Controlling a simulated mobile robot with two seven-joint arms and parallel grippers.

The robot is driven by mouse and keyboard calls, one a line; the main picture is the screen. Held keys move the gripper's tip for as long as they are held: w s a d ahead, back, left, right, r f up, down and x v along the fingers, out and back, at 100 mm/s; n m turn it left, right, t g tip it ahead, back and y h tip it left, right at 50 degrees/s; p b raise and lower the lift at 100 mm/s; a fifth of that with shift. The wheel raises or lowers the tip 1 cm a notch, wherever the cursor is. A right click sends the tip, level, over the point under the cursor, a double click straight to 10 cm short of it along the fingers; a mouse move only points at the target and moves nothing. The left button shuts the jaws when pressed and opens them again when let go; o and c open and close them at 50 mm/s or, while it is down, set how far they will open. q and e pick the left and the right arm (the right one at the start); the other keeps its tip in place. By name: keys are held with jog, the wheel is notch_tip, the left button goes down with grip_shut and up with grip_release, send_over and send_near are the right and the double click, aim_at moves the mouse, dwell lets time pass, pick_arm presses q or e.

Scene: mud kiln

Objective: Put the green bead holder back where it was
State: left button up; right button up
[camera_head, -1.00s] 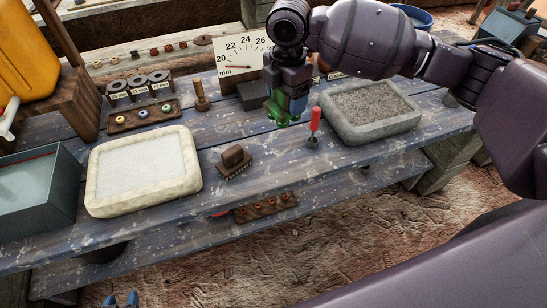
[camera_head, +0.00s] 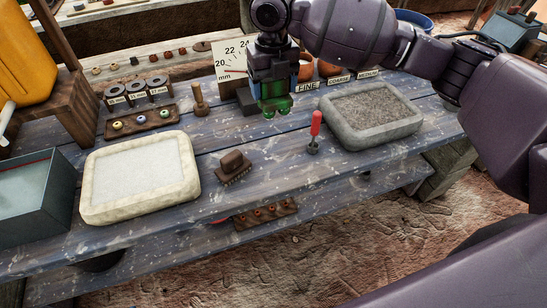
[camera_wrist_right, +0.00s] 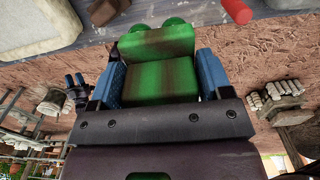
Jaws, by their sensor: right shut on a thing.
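The green bead holder (camera_head: 277,103) is held in my right gripper (camera_head: 272,88), above the back middle of the blue plank table. In the right wrist view the green holder (camera_wrist_right: 158,65) fills the space between the two blue fingers (camera_wrist_right: 160,82), with two rounded green ends at its far side. In the head view it hangs below the fingers, in front of the dial gauge card (camera_head: 232,58). I cannot tell whether it touches the table. My left gripper does not show clearly in the head view.
A red-handled tool (camera_head: 315,132) stands just right of the holder, by the grey tray of grit (camera_head: 350,137). Pots labelled FINE and COARSE stand behind.

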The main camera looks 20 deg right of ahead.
notch_tip(320, 180, down, 20)
jog(key=shift+r+b, duration=0.25)
jog(key=shift+b, duration=0.8)
jog(key=shift+f, duration=0.15)
jog(key=o, duration=0.9)
notch_tip(320, 180, up, 12)
jog(key=shift+r+p, duration=0.2)
jog(key=shift+p, duration=0.5)
